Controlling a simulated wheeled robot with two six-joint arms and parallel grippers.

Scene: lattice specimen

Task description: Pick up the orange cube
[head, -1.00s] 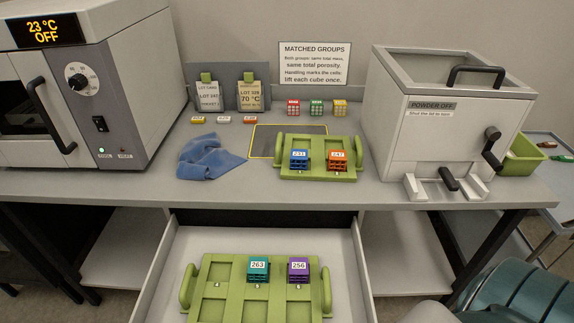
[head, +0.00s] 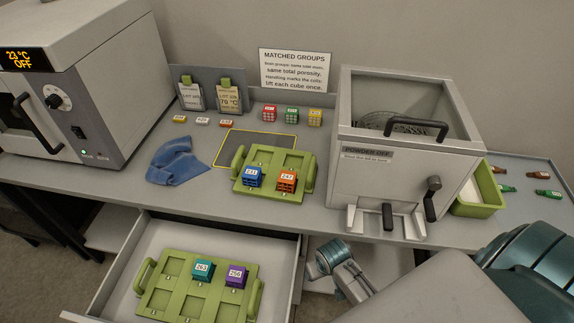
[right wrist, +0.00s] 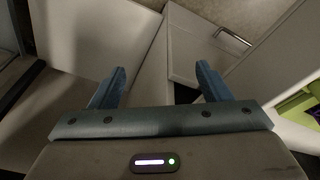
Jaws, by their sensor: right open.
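The orange cube (head: 287,181), labelled 247, sits in the front right pocket of a green handled tray (head: 270,159) on the bench in the head view. A blue cube (head: 252,178), labelled 231, sits in the pocket to its left. My right gripper (right wrist: 160,78) is open and empty in the right wrist view, with its two blue fingers spread. In the head view my right arm is low at the right, below the bench front and well away from the orange cube. My left gripper is not in view.
An open drawer (head: 112,285) holds a second green tray (head: 165,262) with a teal cube (head: 203,270) and a purple cube (head: 236,276). A powder box (head: 395,175) stands right of the bench tray. A blue cloth (head: 176,162) lies left of it.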

